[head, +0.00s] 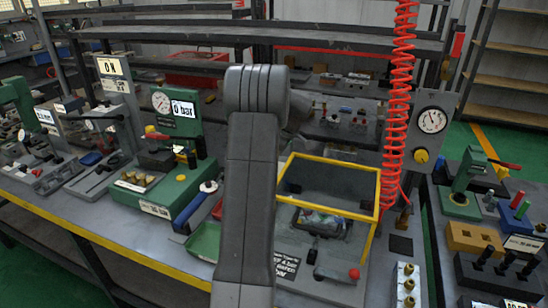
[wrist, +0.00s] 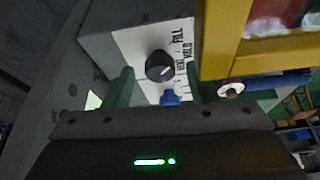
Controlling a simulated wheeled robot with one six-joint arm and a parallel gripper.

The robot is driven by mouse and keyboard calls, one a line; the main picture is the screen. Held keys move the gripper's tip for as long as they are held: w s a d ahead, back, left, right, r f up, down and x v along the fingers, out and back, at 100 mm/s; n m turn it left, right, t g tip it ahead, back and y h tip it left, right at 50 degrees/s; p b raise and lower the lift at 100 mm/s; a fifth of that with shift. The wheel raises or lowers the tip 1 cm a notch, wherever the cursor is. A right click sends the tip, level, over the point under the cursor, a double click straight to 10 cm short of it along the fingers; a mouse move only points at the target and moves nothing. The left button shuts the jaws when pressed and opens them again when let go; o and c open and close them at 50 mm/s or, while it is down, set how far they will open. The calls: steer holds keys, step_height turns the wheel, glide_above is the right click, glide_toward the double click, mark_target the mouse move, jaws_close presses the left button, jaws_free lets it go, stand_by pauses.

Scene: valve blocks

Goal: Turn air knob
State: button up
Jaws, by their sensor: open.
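A round black knob (wrist: 159,66) with a white pointer mark sits on a white label plate (wrist: 136,44) in the wrist view. The mark points right and slightly up. Words beside the knob seem to read FILL, HOLD and VENT. My gripper (wrist: 159,84) is open, with one green finger at the lower left of the knob and the other at its lower right. The knob is in the gap, and I cannot tell how far the fingertips are from it. In the head view my arm hides the gripper and this knob.
A yellow-framed box (head: 328,160) stands right of my arm; its yellow frame (wrist: 222,38) is close to the right finger in the wrist view. A blue fitting (wrist: 170,97) lies below the knob. A red coiled hose (head: 396,110) hangs near a gauge panel (head: 430,125).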

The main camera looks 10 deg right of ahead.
steer(key=v, duration=1.3)
steer(key=shift+d+r, duration=0.15)
steer(key=shift+r, duration=0.2)
steer(key=shift+s, duration=0.1)
steer(key=x, duration=1.4)
steer(key=shift+r, duration=0.15)
